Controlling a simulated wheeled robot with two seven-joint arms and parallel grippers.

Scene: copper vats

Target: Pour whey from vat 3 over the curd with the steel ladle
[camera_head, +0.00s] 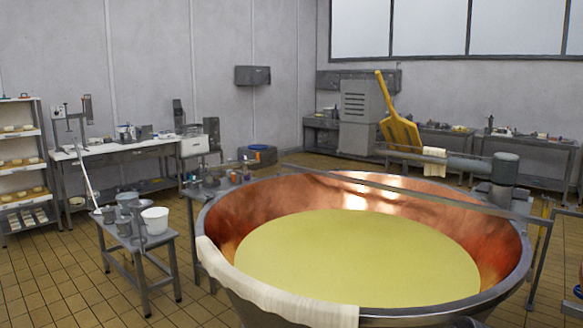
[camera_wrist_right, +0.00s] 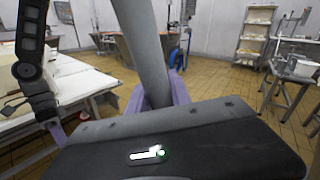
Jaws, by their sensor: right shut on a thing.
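The large copper vat (camera_head: 462,222) fills the lower middle of the head view, and I see no number on it. Pale yellow liquid or curd (camera_head: 355,258) fills it to a smooth, level surface. In the right wrist view my right gripper (camera_wrist_right: 155,97) shows purple fingers closed on a thick grey shaft (camera_wrist_right: 143,45), apparently the steel ladle's handle. Its bowl is out of sight. Neither gripper shows in the head view, and my left gripper is in no view.
A cream cloth (camera_head: 270,294) hangs over the vat's front-left rim. A metal bar (camera_head: 400,187) crosses above its far side. A small bench (camera_head: 140,243) with a white bucket (camera_head: 155,220) stands left. Tiled floor (camera_head: 60,285) is open around it. A yellow paddle (camera_head: 398,125) stands behind.

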